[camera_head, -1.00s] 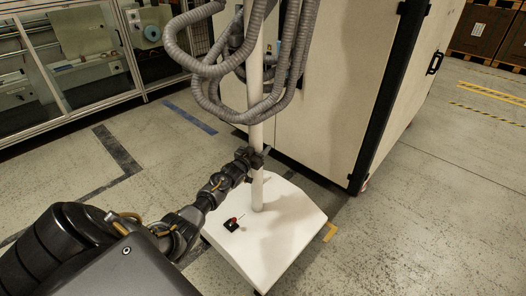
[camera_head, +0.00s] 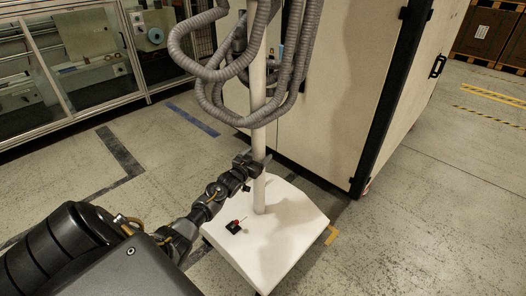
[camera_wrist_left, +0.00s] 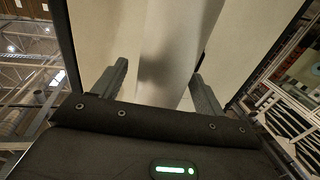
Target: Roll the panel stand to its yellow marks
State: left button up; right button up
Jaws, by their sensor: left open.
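The panel stand has a white upright pole (camera_head: 259,115) on a white square base (camera_head: 280,245). Its top is outside the head view. My left gripper (camera_head: 256,164) is at the lower pole, a short way above the base. In the left wrist view the open left fingers (camera_wrist_left: 158,82) stand on either side of the pale pole (camera_wrist_left: 168,50). I cannot tell whether either finger touches it. A yellow mark (camera_head: 332,234) shows on the floor at the base's right corner. My right gripper is out of view.
Grey corrugated hoses (camera_head: 215,70) hang around the pole. A large beige cabinet (camera_head: 335,80) with black edges stands close behind the base. A glass-fronted enclosure (camera_head: 80,70) is at the left back. Floor to the right (camera_head: 430,220) is clear. A small black-and-red item (camera_head: 234,227) lies on the base.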

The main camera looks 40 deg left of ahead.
aim_at(256, 158)
pick_arm(q)
jog(key=s, duration=0.4)
jog(key=s+d+p, duration=0.1)
jog(key=s, duration=0.2)
jog(key=shift+s+d, duration=0.1)
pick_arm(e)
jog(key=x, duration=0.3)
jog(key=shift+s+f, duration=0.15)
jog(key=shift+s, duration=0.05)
